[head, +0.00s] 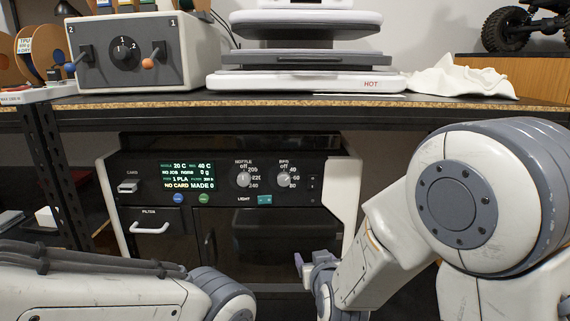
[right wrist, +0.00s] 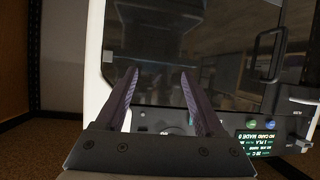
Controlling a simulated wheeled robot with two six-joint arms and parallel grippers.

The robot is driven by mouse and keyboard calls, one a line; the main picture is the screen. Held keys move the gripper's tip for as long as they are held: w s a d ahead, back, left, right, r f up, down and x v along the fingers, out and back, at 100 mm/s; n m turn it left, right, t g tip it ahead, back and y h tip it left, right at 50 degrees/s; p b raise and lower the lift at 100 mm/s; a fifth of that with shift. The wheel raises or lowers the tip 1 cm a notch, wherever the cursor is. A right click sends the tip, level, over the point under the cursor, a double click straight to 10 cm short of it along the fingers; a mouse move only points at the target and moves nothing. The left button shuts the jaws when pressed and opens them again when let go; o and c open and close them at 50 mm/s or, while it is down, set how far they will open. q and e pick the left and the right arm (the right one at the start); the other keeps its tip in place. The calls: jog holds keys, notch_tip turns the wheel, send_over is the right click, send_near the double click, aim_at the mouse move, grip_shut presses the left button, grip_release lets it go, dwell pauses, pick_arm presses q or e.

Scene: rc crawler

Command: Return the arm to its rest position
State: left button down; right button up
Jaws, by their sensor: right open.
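My right arm (head: 390,240) comes in from the right side of the head view, with its large shoulder joint nearest. Its gripper (head: 307,262) is in front of the lower right part of the printer-like machine (head: 345,185) under the bench. In the right wrist view the two fingers of the right gripper (right wrist: 158,78) stand apart with nothing between them. The machine's dark glass door (right wrist: 225,60) lies beyond the fingertips. My left arm (head: 100,285) crosses the bottom left of the head view; its gripper is out of view.
The machine has a lit display (head: 188,176), two knobs and a door handle (head: 208,243). Above is the bench edge (head: 300,104), carrying a grey control box (head: 145,50), a heat press (head: 305,80) and a white cloth (head: 460,80). A black shelf post (head: 55,170) stands left.

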jog(key=s+d+f+m+g+h, duration=0.1)
jog(key=s+d+f+g, duration=0.2)
jog(key=s+d+g, duration=0.45)
jog(key=s+d+f+m+g, duration=0.1)
jog(key=s+d+f+g, duration=0.25)
jog(key=s, duration=0.65)
jog(key=s+a+r+n+g+p, duration=0.2)
jog(key=s+a+r+n+p, duration=0.65)
jog(key=s+a+r, duration=0.5)
notch_tip(320, 180, up, 38)
jog(key=m+p, duration=0.1)
jog(key=p, duration=3.6)
jog(key=shift+d+y+p, duration=0.3)
jog(key=shift+d+p, duration=0.05)
jog(key=shift+d, duration=0.05)
